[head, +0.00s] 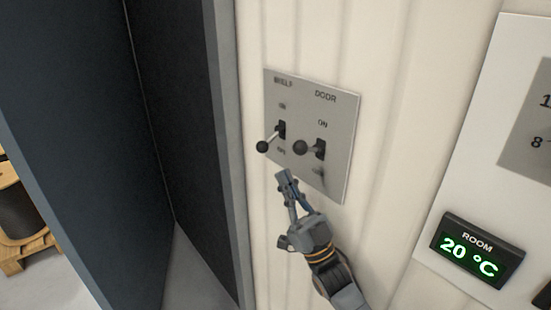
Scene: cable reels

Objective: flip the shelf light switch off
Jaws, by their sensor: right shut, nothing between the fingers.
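A grey switch plate (338,109) is fixed to the pale ribbed wall, with a column marked for the shelf at left and DOOR at right. The shelf light switch (264,146) is a lever with a black ball knob, which sticks out to the left and slightly down from its slot. The door switch (302,148) beside it has a similar black knob. My right gripper (284,174) is shut and empty. In the picture its fingertips are just below the plate's switches, apart from the shelf knob. My left gripper is not in view.
A dark open door or panel (175,120) stands left of the plate. A wooden reel or pallet (25,245) shows at far left.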

